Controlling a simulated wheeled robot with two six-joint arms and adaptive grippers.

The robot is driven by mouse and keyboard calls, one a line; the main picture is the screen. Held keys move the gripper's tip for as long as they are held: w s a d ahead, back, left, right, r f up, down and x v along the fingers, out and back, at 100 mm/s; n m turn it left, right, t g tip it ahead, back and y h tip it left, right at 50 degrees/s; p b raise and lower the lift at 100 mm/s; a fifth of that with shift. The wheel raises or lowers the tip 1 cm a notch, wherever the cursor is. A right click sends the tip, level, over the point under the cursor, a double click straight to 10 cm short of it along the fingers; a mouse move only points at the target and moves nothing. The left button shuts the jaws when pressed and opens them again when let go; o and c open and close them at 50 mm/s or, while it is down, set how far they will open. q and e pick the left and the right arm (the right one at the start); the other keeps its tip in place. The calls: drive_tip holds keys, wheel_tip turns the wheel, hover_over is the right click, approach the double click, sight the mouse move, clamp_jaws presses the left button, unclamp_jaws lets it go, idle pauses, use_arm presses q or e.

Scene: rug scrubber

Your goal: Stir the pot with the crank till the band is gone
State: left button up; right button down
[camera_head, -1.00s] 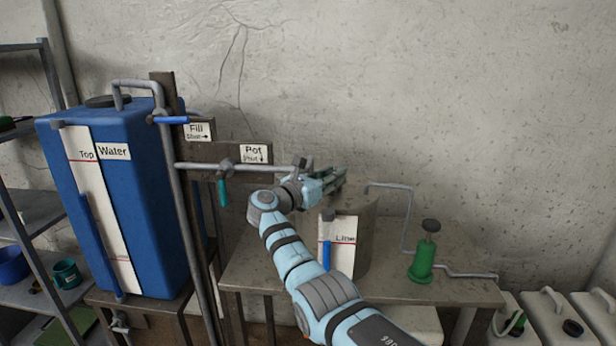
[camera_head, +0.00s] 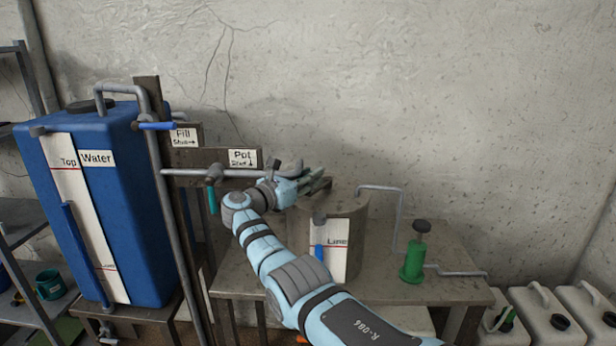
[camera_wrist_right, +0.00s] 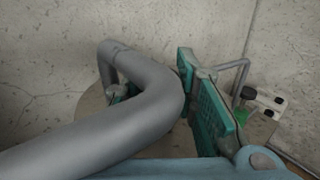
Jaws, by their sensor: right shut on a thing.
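The pot (camera_head: 356,236) is a grey cylinder on the bench, with a white gauge strip (camera_head: 340,262) on its front marked Lime with a red line and a blue bar. My right gripper (camera_head: 318,181) is over the pot's left rim, shut on the crank, whose grip is mostly hidden by the fingers. In the right wrist view its teal fingers (camera_wrist_right: 165,98) straddle a spot hidden behind a thick grey pipe. I cannot make out a band in the pot; its inside is hidden. My left gripper is out of view.
The grey spout pipe (camera_head: 225,173) ends close beside my right gripper, and passes close before the wrist camera (camera_wrist_right: 110,125). A blue water tank (camera_head: 130,215) stands left. A green pump (camera_head: 413,262) is right on the bench (camera_head: 455,290). White jugs (camera_head: 549,318) stand lower right.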

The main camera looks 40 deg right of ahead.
drive_tip(key=c, duration=1.2)
unclamp_jaws()
drive_tip(key=shift+d+f, duration=0.1)
drive_tip(key=shift+c, duration=0.2)
drive_tip(key=s+a, duration=0.1)
drive_tip(key=a, duration=1.1)
wheel_tip(320, 180, down, 6)
drive_tip(key=s+r+t, duration=0.1)
drive_tip(key=s, duration=0.1)
wheel_tip(320, 180, up, 6)
drive_tip(key=s+a+n+t+y, duration=0.1)
drive_tip(key=s+a+n+t, duration=0.1)
drive_tip(key=n+t, duration=0.15)
drive_tip(key=x, duration=1)
drive_tip(key=p+x, duration=0.1)
drive_tip(key=x, duration=0.3)
drive_tip(key=shift+w+d+f, duration=0.2)
drive_tip(key=shift+d+f, duration=0.1)
drive_tip(key=shift+d, duration=0.05)
